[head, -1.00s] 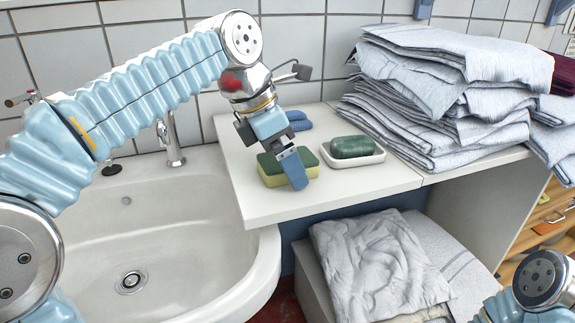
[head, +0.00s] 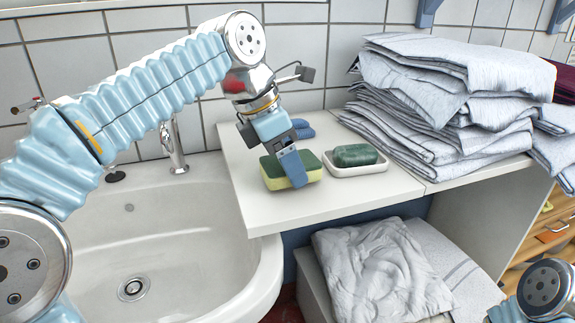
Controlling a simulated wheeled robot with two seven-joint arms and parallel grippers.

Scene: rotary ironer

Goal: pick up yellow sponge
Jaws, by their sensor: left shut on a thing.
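The yellow sponge (head: 311,174) has a green top layer and is on or just above the white counter, right of the sink. My left gripper (head: 290,170) reaches down over it from above and is shut on it. One blue finger covers part of the sponge's near side; the far finger is mostly hidden. Whether the sponge touches the counter is hard to tell. My right arm shows only as a joint at the bottom right; its gripper is out of view.
A green soap bar (head: 355,155) lies in a white dish (head: 372,169) close to the right of the sponge. A blue object (head: 303,131) lies behind. Folded grey towels (head: 440,90) are stacked at right. The white sink (head: 190,255) is at left. Crumpled cloth (head: 380,275) lies below.

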